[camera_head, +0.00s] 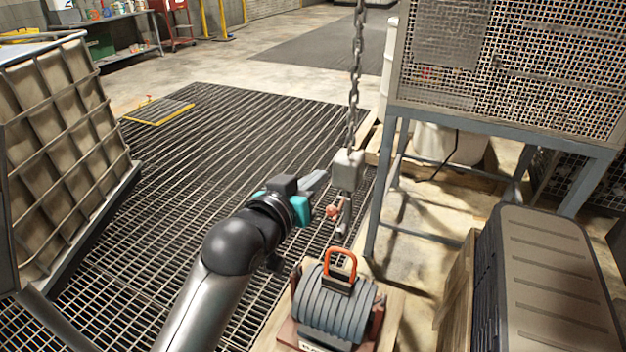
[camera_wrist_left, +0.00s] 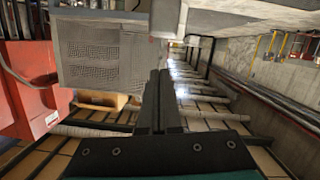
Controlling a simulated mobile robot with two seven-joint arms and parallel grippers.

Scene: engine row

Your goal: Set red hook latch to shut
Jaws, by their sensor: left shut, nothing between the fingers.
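A grey hook block (camera_head: 348,168) hangs on a chain above the floor grating in the head view. The small red latch (camera_head: 333,211) sits on the hook below the block; its exact position is too small to tell. My left gripper (camera_head: 318,182) is just left of the block and a little above the latch, with its fingers toward the block. Whether it touches the block cannot be told. In the left wrist view its fingers (camera_wrist_left: 160,100) are together and empty. I cannot make out the latch there. My right gripper is not in view.
A grey ribbed weight (camera_head: 335,305) with an orange lifting loop (camera_head: 341,262) stands below the hook. A mesh cage on legs (camera_head: 500,60) is at the right, above a dark lidded case (camera_head: 545,270). A caged tank (camera_head: 65,150) stands left. The grating (camera_head: 220,140) behind is mostly clear.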

